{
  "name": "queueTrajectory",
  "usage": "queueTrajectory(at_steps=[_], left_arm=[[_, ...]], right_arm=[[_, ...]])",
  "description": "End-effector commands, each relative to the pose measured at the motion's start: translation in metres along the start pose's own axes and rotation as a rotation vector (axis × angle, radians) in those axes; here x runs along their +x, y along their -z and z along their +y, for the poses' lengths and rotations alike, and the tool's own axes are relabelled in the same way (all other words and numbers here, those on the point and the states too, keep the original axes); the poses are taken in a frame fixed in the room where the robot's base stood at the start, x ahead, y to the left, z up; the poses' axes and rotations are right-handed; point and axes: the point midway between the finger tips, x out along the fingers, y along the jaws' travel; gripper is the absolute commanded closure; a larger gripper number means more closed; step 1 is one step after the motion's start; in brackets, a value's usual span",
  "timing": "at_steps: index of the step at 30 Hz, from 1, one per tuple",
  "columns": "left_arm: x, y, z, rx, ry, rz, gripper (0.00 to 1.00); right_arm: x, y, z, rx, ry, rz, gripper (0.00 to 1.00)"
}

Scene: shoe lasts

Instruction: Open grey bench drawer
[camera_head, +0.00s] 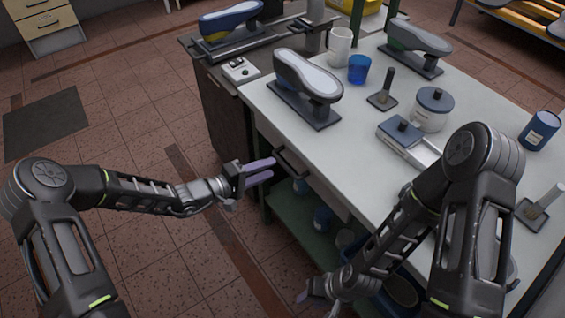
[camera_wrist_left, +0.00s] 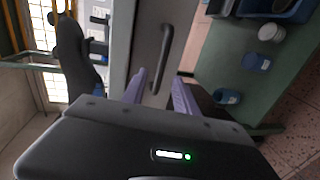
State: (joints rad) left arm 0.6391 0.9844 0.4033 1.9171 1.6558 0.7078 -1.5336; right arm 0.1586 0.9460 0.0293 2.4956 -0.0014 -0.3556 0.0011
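The grey bench drawer (camera_head: 326,190) is in the side of the white-topped workbench and looks shut, though its edges are hard to make out. Its dark bar handle (camera_head: 291,162) also shows in the left wrist view (camera_wrist_left: 164,58). My left gripper (camera_head: 261,171) is open and empty, with its purple fingers pointing at the handle from just in front of the drawer. In the left wrist view the handle appears between and beyond the two fingertips (camera_wrist_left: 160,88), apart from them as far as I can tell. My right gripper (camera_head: 308,294) is low at the bottom edge, its fingers mostly hidden.
The bench top (camera_head: 350,140) holds a shoe last on a stand (camera_head: 306,78), a white mug (camera_head: 340,46), a blue cup (camera_head: 359,69) and a lidded pot (camera_head: 433,109). A green lower shelf (camera_head: 290,215) holds containers.

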Motion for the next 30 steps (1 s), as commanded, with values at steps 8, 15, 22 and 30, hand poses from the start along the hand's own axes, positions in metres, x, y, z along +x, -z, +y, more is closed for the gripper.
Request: queueTrajectory(at_steps=[8, 15, 22, 30], left_arm=[[0.044, -0.002, 0.0, -0.001, 0.001, -0.003, 0.65], [0.061, -0.001, -0.001, -0.001, 0.002, -0.001, 0.65], [0.061, -0.001, -0.001, 0.0, 0.002, -0.001, 0.65], [0.061, -0.001, -0.001, 0.0, 0.002, -0.001, 0.87]], right_arm=[[-0.006, 0.0, -0.002, 0.0, 0.0, 0.0, 0.65], [-0.007, 0.0, -0.003, 0.0, 0.0, -0.001, 0.65], [-0.007, 0.0, -0.003, 0.0, 0.0, -0.001, 0.65], [-0.007, 0.0, -0.003, 0.0, 0.0, -0.001, 0.65]])
